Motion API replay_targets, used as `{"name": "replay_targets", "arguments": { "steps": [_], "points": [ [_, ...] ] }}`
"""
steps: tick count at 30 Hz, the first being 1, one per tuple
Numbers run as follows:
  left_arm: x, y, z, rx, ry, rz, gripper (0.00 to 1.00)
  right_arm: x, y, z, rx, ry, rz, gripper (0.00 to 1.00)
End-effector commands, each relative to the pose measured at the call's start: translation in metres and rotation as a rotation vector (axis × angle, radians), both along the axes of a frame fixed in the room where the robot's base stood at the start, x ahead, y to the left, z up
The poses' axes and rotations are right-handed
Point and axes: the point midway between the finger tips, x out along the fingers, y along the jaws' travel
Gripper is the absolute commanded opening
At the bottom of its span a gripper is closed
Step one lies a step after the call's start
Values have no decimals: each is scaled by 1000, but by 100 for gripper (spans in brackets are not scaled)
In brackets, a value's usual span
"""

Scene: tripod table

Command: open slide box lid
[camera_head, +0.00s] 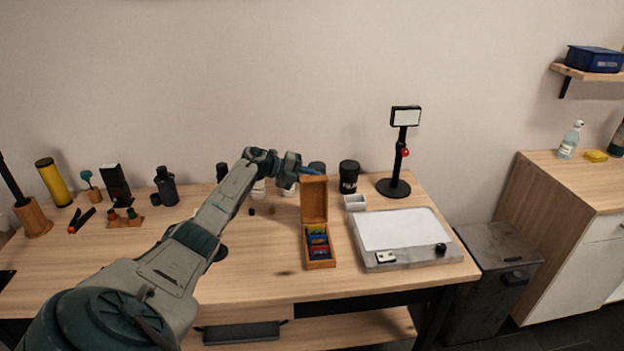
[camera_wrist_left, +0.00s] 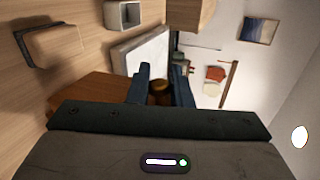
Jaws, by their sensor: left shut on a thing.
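The slide box (camera_head: 320,264) is a narrow orange-brown wooden box on the table, with several coloured slides inside its front part. Its lid (camera_head: 314,203) stands raised, about upright, at the back of the box; it shows as a brown panel in the left wrist view (camera_wrist_left: 85,88). My left gripper (camera_head: 312,171) is at the lid's top edge. In the left wrist view its two dark fingers (camera_wrist_left: 160,85) are closed around a small brown part of the lid. The fingers partly hide the held spot. My right gripper is not in view.
A light box (camera_head: 405,232) lies right of the slide box. A small white tray (camera_head: 355,203), a black film canister (camera_head: 349,178) and a black stand (camera_head: 393,187) are behind. Small bottles and tools stand at the left. The table in front is clear.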

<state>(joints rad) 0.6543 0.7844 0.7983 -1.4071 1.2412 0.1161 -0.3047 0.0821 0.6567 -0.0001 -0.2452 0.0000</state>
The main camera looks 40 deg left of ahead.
Motion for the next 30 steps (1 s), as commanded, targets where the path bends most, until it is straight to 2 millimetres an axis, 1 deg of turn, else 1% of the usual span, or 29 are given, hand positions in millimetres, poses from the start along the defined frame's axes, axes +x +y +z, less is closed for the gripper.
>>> {"name": "replay_targets", "arguments": {
  "steps": [3, 4, 5, 6, 7, 15, 19, 23, 30],
  "points": [
    [0, 0, -2, 0, 3, 1, 0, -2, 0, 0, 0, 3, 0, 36],
    [0, 0, -2, 0, 3, 1, 21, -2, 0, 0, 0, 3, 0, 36],
    [0, 0, -2, 0, 3, 1, 27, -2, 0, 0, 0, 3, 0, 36],
    [0, 0, -2, 0, 3, 1, 35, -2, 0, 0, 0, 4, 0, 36],
    [0, 0, -2, 0, 3, 1, 37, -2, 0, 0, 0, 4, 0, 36],
    [-1, 0, -1, 0, 1, 0, 37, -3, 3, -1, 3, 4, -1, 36],
    [-8, 7, 1, 2, 1, 1, 37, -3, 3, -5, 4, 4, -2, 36],
    [-25, 21, 8, 6, 3, 2, 37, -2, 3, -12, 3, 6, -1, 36],
    [-60, 49, 26, 5, 4, 0, 37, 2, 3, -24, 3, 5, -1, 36]
  ]
}}
